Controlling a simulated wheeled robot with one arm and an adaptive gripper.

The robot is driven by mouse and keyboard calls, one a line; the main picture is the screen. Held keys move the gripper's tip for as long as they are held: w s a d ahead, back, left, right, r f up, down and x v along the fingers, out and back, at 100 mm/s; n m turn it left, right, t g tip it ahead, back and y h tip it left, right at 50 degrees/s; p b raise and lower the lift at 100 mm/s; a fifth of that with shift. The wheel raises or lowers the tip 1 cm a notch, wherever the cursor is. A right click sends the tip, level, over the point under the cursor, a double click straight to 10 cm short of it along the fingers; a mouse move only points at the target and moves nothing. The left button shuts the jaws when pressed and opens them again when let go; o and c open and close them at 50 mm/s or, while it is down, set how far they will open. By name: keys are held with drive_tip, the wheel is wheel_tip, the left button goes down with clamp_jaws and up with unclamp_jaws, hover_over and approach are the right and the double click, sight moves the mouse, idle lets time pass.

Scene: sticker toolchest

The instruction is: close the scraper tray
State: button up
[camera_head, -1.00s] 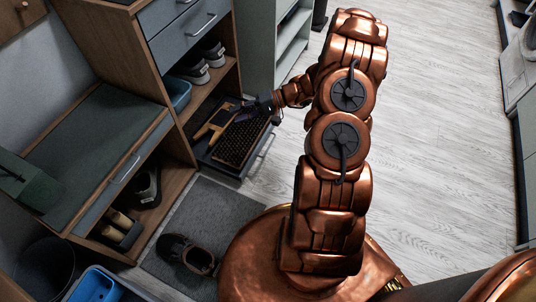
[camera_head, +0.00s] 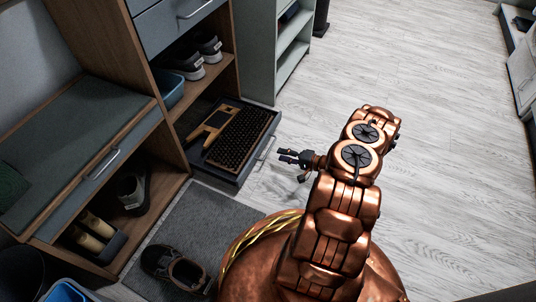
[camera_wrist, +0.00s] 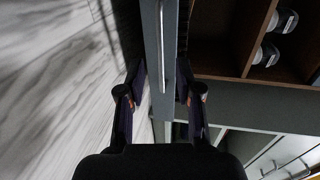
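The scraper tray (camera_head: 224,174) is a dark, low drawer pulled out at the bottom of the wooden shoe cabinet. It holds a black ribbed scraper mat (camera_head: 237,139) and a tan piece (camera_head: 213,128). A metal handle (camera_head: 267,147) runs along its front. My gripper (camera_head: 281,156) is just in front of the handle, low over the floor; contact cannot be told. In the wrist view, the gripper fingers (camera_wrist: 157,88) are spread apart, with the tray's front panel (camera_wrist: 152,40) and handle (camera_wrist: 164,40) seen in line between them.
Sneakers (camera_head: 195,60) and a blue bin (camera_head: 170,88) sit on the shelf above. A grey bench (camera_head: 70,150) stands left. A loose shoe (camera_head: 177,268) lies on the grey mat (camera_head: 203,223). A pale shelf unit (camera_head: 257,50) stands behind; floor to the right is clear.

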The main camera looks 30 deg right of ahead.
sight(268, 151)
drive_tip(key=b+x, duration=0.3)
drive_tip(key=x, duration=0.3)
drive_tip(key=shift+w+a+f, duration=0.1)
drive_tip(key=shift+w+a, duration=0.35)
drive_tip(key=shift+w, duration=0.2)
clamp_jaws()
